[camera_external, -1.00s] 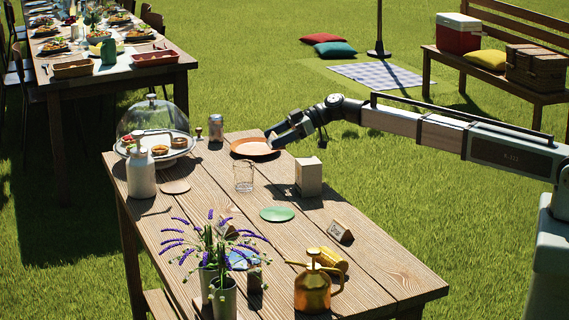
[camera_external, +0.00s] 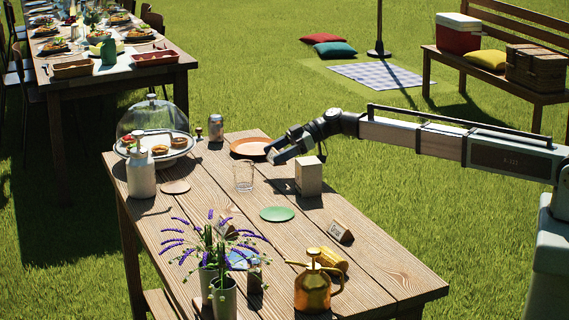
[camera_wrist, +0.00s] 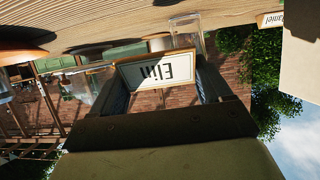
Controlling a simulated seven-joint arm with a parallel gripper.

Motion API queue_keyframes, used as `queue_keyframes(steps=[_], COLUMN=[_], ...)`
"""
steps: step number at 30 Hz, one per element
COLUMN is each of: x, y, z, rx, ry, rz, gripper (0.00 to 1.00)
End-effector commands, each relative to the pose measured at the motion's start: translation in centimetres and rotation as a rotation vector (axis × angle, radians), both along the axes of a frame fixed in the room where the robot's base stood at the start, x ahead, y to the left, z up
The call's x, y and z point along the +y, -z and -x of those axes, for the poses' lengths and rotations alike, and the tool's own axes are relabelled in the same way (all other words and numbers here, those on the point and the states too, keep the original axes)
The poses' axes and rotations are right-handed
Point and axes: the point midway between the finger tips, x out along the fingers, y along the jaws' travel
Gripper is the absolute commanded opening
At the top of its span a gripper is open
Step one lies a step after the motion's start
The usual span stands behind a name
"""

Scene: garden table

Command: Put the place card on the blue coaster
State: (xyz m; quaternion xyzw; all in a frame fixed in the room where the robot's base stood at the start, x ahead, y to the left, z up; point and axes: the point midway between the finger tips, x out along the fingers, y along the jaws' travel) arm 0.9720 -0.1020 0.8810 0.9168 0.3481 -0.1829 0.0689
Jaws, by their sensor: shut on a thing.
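My gripper (camera_external: 274,155) is over the far part of the wooden table, between the orange plate and the beige block. In the wrist view my gripper (camera_wrist: 165,88) is shut on a cream place card (camera_wrist: 155,71) with a wooden edge; its name reads "Elin", upside down. The held card is hard to make out in the external view. The blue coaster (camera_external: 242,260) lies at the table's near left, partly hidden by lavender stems. My gripper is well away from it.
The beige block (camera_external: 308,176), glass (camera_external: 243,176) and green coaster (camera_external: 277,214) stand between. Another card (camera_external: 341,232) stands near the copper watering can (camera_external: 313,288). Lavender pots (camera_external: 223,298) crowd the blue coaster. The orange plate (camera_external: 247,148) is at the back.

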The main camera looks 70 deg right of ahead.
Motion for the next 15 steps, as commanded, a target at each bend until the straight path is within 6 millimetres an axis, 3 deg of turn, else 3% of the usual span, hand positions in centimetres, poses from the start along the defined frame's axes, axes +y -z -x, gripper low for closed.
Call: queue_keyframes(steps=[15], x=[0.0], y=[4.9], z=[0.0], rx=[0.000], ry=[0.001], rz=[0.000], gripper=[0.49])
